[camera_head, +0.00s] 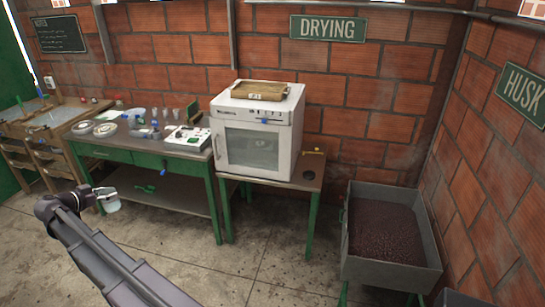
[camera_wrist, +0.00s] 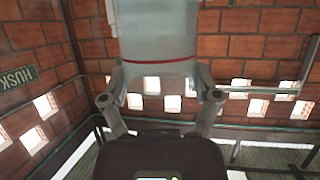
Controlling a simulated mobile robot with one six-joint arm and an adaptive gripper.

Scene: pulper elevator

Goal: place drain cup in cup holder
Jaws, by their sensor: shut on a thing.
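My gripper (camera_head: 106,193) is at the left in the head view, in front of the green workbench. It is shut on a pale translucent cup (camera_head: 112,204), which I take as the drain cup. In the wrist view my gripper (camera_wrist: 160,72) has a finger on each side of the cup (camera_wrist: 158,30), which has a red line around it near the fingers. The cup's far end is cut off by the frame. A dark round spot (camera_head: 309,174) in the small table's top, right of the white oven, may be the cup holder; I cannot tell for sure.
The white oven (camera_head: 257,135) with a wooden tray (camera_head: 259,91) on top stands on the small table (camera_head: 290,184). The green workbench (camera_head: 130,158) holds several small items and a scale-like device (camera_head: 187,138). A grey bin of dark beans (camera_head: 390,232) stands right. The floor (camera_head: 255,265) in front is clear.

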